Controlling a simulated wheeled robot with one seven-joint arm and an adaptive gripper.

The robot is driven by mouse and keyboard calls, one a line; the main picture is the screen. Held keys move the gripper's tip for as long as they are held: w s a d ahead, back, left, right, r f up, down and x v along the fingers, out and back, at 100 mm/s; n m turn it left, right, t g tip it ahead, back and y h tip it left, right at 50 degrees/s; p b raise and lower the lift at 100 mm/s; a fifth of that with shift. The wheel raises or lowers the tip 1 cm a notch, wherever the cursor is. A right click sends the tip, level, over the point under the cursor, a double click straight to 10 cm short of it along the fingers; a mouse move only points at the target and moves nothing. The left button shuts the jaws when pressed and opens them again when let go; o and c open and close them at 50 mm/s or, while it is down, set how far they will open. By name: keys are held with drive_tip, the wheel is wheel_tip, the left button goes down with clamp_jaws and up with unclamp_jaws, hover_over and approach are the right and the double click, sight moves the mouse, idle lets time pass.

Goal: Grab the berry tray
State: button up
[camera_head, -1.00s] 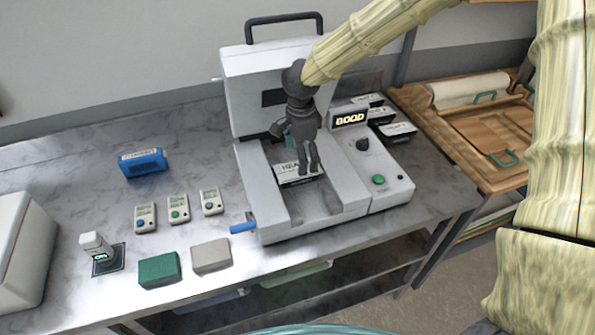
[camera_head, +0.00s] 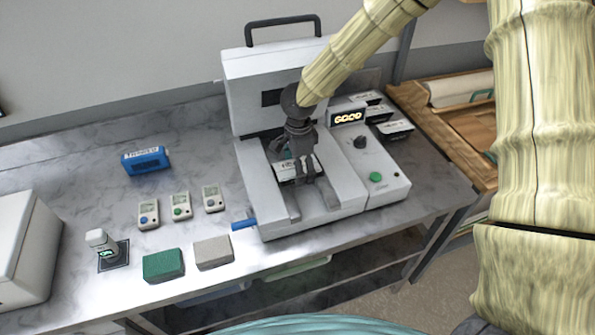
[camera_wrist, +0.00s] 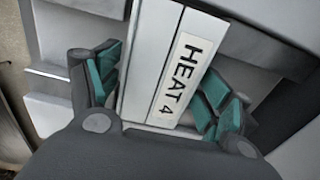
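A white-and-grey block labelled "HEAT 4" (camera_wrist: 183,75) lies in the open bay of the white machine (camera_head: 351,190); its white top also shows in the head view (camera_head: 287,171), partly behind my gripper. No label reading berry is legible in either view. My gripper (camera_head: 303,184) is over the bay, pointing down at the block. In the wrist view my gripper (camera_wrist: 158,82) is open, with a teal-padded finger on each side of the block. I cannot tell whether the pads touch it.
The machine's raised lid (camera_head: 262,75) stands behind the bay, and its display (camera_head: 348,117) reads "GOOD". Several labelled blocks (camera_head: 394,130) lie behind the control panel. A blue block (camera_head: 146,160), small meters, and green (camera_head: 163,266) and grey blocks (camera_head: 213,252) sit left on the bench.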

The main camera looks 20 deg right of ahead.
drive_tip(key=shift+r, duration=0.1)
drive_tip(key=c, duration=0.7)
